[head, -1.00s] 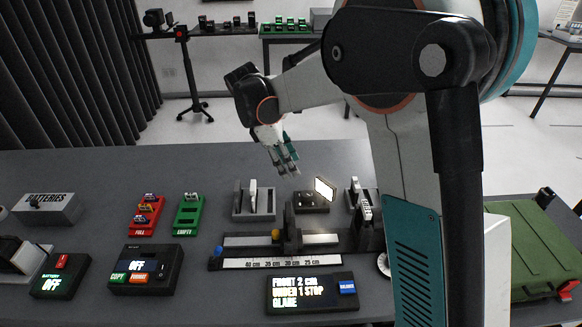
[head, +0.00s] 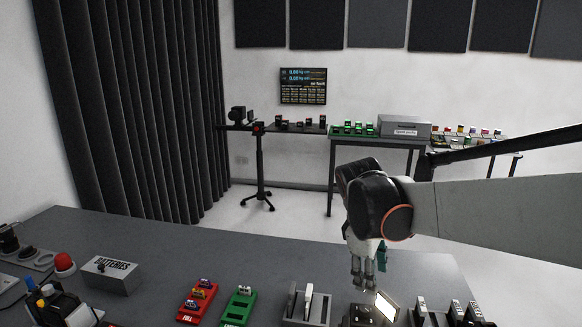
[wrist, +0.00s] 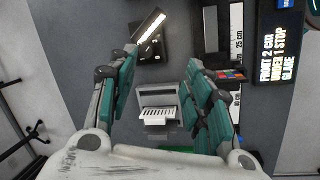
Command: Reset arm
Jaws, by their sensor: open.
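My gripper (head: 362,272) hangs above the far part of the grey table (head: 150,240) in the head view, near the lit lamp panel (head: 386,305). In the wrist view its teal fingers (wrist: 163,85) are spread apart with nothing between them touching. Below and between the fingers is a grey holder (wrist: 157,98) with a white piece in it. The lit panel on its black base (wrist: 150,38) lies beyond the fingertips, and a display reading "FRONT 2 cm UNDER 1 STOP GLARE" (wrist: 277,45) is at upper right.
On the table are a red tray (head: 198,301), a green tray (head: 238,307), a grey batteries box (head: 111,274) and a slotted grey holder (head: 307,307). Several upright pieces stand at right. Behind, a tripod (head: 260,170) and a side table (head: 375,142) stand against the wall.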

